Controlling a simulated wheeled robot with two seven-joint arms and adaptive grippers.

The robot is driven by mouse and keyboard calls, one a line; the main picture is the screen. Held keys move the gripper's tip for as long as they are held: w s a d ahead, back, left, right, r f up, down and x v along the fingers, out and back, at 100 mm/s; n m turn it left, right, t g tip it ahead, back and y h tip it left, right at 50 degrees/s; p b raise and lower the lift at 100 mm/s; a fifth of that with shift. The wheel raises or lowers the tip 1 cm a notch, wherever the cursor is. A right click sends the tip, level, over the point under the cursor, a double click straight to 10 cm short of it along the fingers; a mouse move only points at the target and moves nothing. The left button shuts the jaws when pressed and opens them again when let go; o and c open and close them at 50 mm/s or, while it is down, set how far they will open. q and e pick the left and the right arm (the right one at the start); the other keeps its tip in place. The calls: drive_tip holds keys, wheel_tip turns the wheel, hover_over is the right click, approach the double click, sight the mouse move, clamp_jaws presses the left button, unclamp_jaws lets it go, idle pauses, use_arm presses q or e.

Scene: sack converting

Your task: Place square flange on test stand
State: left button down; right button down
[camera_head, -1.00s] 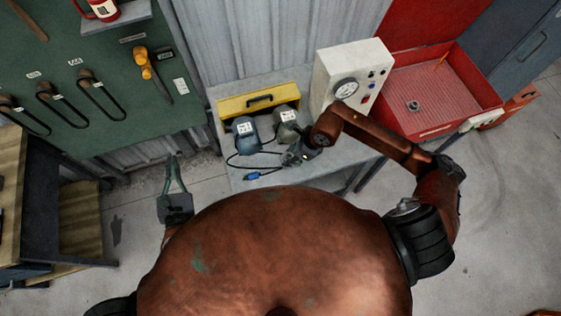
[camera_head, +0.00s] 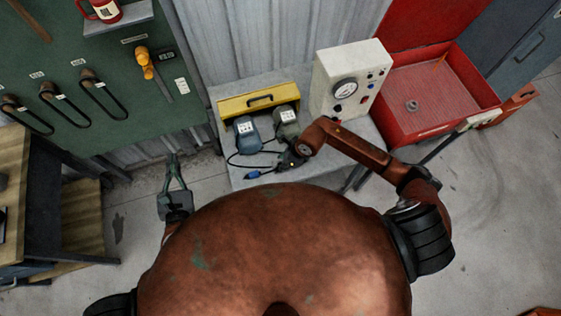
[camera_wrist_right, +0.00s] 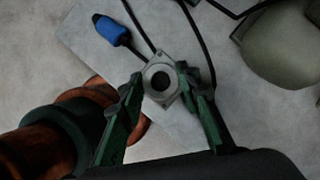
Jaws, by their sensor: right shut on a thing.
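The square flange (camera_wrist_right: 161,77), a light grey plate with a dark round bore, is held between the green fingers of my right gripper (camera_wrist_right: 158,92) in the right wrist view. The pale grey bench top lies below it. In the head view my right gripper (camera_head: 291,159) is over the bench's front part, in front of the motors; the flange is hard to make out there. A pale box with a round gauge (camera_head: 346,88) stands at the bench's back right; I cannot tell whether it is the test stand. My left gripper (camera_head: 174,174) hangs empty left of the bench, its fingertips close together.
A blue motor (camera_head: 247,134) and a grey-green motor (camera_head: 286,122) stand before a yellow case (camera_head: 258,101). A black cable with a blue plug (camera_head: 253,174) lies at the bench's front left. A red tray (camera_head: 430,134) at right holds a small grey ring (camera_head: 412,106).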

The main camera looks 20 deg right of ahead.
drive_tip(key=shift+f+b, duration=0.45)
drive_tip(key=shift+f, duration=0.1)
drive_tip(key=c, duration=1.4)
unclamp_jaws()
drive_tip(key=shift+r, duration=0.15)
drive_tip(key=shift+r+p, duration=0.25)
drive_tip(key=shift+p, duration=0.15)
drive_tip(key=shift+r+p, duration=0.4)
drive_tip(key=shift+r, duration=0.05)
drive_tip(key=b+v, duration=0.2)
drive_tip(key=v, duration=0.9)
drive_tip(key=shift+d+r, duration=0.15)
drive_tip(key=shift+r, duration=0.15)
drive_tip(key=shift+s, duration=0.1)
drive_tip(key=shift+c, duration=0.2)
